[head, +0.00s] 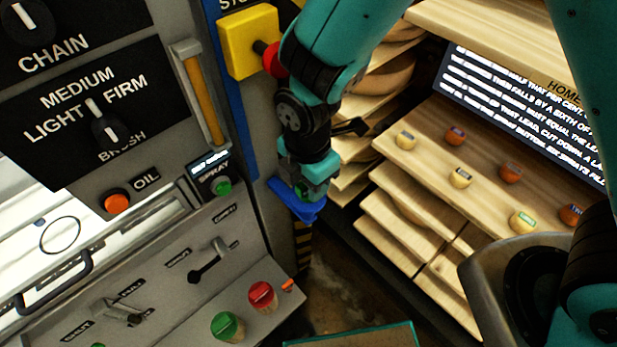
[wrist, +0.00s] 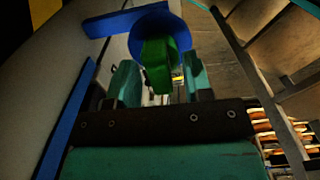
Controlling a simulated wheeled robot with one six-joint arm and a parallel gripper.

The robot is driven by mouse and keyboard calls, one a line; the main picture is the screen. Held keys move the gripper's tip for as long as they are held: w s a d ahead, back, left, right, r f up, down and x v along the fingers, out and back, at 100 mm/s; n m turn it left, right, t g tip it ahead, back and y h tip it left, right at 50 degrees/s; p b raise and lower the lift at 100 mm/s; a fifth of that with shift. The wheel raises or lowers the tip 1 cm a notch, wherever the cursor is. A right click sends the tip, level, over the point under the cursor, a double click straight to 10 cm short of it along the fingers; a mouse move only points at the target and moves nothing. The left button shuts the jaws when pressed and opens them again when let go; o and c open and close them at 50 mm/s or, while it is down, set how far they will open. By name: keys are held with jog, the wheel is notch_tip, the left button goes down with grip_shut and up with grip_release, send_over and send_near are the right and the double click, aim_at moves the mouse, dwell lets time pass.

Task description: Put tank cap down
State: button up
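The tank cap looks like a flat blue disc with a green grip (wrist: 158,68). In the head view its blue part (head: 293,204) shows just under my gripper (head: 312,182), beside the grey machine's right side. In the wrist view my gripper (wrist: 160,85) has its two teal fingers on either side of the green grip, apparently closed on it. The blue disc lies beyond the fingertips. Whether the cap touches the machine's side cannot be told.
The machine's front (head: 190,230) fills the left, with a red button (head: 262,293), a green button (head: 228,325) and levers. A yellow box (head: 248,40) with a red knob is near my arm. Wooden shelves (head: 400,215) with small cheese wheels stand right. Some dark floor shows between.

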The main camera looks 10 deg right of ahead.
notch_tip(320, 180, up, 8)
jog(key=shift+f+b, duration=0.1)
jog(key=shift+b, duration=0.65)
jog(key=s+d+r+m+y, duration=0.4)
jog(key=s+d+r+m, duration=0.6)
jog(key=m, duration=0.7)
notch_tip(320, 180, up, 3)
jog(key=shift+s+f+m, duration=0.1)
jog(key=shift+s+m, duration=0.05)
jog(key=shift+m, duration=0.25)
